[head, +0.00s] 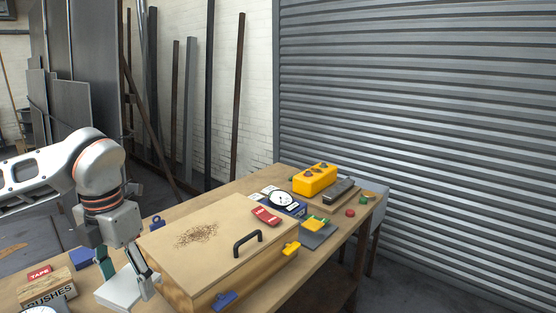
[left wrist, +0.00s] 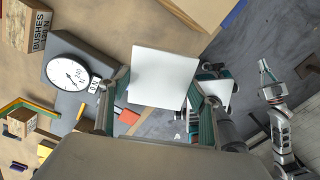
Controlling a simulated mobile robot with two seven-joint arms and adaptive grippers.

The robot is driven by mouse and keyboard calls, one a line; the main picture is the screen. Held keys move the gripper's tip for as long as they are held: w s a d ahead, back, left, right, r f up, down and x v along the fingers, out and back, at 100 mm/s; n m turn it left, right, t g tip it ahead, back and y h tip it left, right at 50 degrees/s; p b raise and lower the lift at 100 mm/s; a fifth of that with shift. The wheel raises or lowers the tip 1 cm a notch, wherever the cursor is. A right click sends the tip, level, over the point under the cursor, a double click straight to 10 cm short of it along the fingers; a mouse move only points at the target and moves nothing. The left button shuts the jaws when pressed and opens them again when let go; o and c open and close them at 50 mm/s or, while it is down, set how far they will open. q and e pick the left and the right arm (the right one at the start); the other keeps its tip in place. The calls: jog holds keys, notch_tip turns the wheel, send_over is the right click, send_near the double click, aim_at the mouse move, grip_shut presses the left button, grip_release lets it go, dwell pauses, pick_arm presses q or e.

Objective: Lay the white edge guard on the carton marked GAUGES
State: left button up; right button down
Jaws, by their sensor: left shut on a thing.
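The white edge guard (head: 116,291) is a flat white piece at the lower left of the head view. My left gripper (head: 126,277) is shut on it, at the near left corner of a large wooden case. In the left wrist view the guard (left wrist: 163,77) spans the space between both fingers. I cannot read the word GAUGES on any carton. A dark blue box (head: 292,210) with a white dial gauge (head: 283,199) stands beyond the case; its lettering is too small to read. My right gripper (left wrist: 266,72) shows small at the right of the left wrist view, its jaws unclear.
The wooden case (head: 205,240) has a black handle and a red item (head: 266,215) on its lid. A carton marked BUSHES (head: 47,292) carries a TAPE box (head: 40,272). A yellow box (head: 315,178) stands at the far end.

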aim_at(138, 289)
pick_arm(q)
jog(key=m, duration=0.4)
jog(key=shift+s+d, duration=0.2)
jog(key=shift+d, duration=0.2)
jog(key=m, duration=0.5)
jog(key=shift+s+d+m, duration=0.2)
jog(key=shift+d+m, duration=0.1)
jog(key=shift+d, duration=0.1)
jog(key=m, duration=0.3)
jog(key=shift+s+d+m, duration=0.2)
jog(key=shift+d+m, duration=0.1)
jog(key=shift+m, duration=0.1)
jog(key=m, duration=0.3)
jog(key=shift+s+d+r+m, duration=0.1)
jog(key=shift+s+d+m, duration=0.05)
jog(key=shift+d+m, duration=0.2)
jog(key=m, duration=0.3)
jog(key=shift+s+d+m, duration=0.15)
jog(key=shift+d+m, duration=0.1)
jog(key=shift+m, duration=0.1)
jog(key=m, duration=0.4)
jog(key=shift+s+d, duration=0.2)
jog(key=shift+d, duration=0.05)
jog(key=m, duration=0.5)
jog(key=d+m, duration=0.1)
jog(key=m, duration=0.1)
jog(key=shift+s+m, duration=0.3)
jog(key=shift+s, duration=0.05)
